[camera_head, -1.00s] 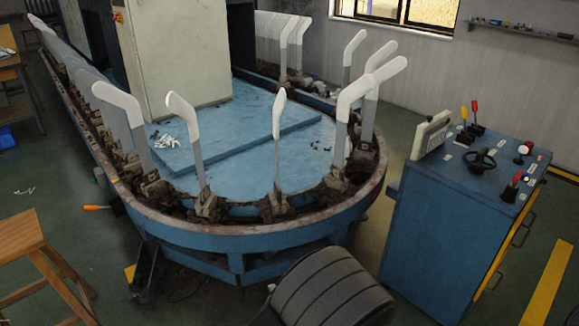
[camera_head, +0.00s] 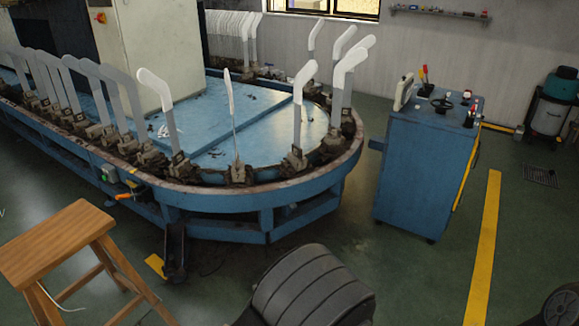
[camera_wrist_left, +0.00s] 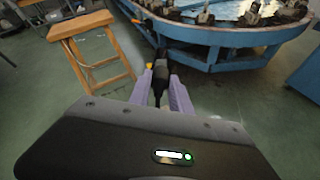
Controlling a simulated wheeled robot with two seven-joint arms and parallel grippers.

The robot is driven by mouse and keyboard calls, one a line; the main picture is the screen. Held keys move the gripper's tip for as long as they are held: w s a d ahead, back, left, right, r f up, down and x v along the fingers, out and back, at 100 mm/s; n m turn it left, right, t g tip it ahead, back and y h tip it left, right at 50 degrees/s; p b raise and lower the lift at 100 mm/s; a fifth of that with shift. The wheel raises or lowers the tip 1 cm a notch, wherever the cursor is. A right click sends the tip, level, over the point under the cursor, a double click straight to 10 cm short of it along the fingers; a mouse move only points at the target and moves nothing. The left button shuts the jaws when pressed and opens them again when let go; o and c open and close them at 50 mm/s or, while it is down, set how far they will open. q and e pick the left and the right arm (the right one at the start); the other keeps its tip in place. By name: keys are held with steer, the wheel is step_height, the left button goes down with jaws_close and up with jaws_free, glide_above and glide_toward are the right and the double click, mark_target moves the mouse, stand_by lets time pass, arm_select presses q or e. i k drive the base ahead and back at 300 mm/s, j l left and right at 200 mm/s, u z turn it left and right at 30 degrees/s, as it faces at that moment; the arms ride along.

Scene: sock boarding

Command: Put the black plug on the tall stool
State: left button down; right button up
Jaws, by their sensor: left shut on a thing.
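My left gripper (camera_wrist_left: 160,76), with purple fingers, is shut on the black plug (camera_wrist_left: 160,88) in the left wrist view. The plug is dark and partly hidden between the fingers. The stool lies beyond and to the left of this gripper, apart from it. Neither gripper shows in the head view, and my right gripper is in no view.
A blue oval machine (camera_head: 230,205) with white sock forms stands ahead. A black pedal (camera_head: 175,255) is on the floor at its front, close to the stool. A blue control cabinet (camera_head: 418,180) stands to the right. The green floor between cabinet and yellow line is clear.

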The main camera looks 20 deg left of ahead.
mark_target(31, 251)
steer(key=j+z, duration=0.1)
steer(key=j, duration=0.45)
steer(key=k+j, duration=0.1)
steer(key=j, duration=0.45)
steer(key=j+z, duration=0.15)
steer(key=j, duration=0.35)
steer(key=k+j, duration=0.15)
steer(key=j, duration=0.4)
steer(key=k+j+z, duration=0.15)
steer(key=j, duration=1.1)
steer(key=i, duration=0.05)
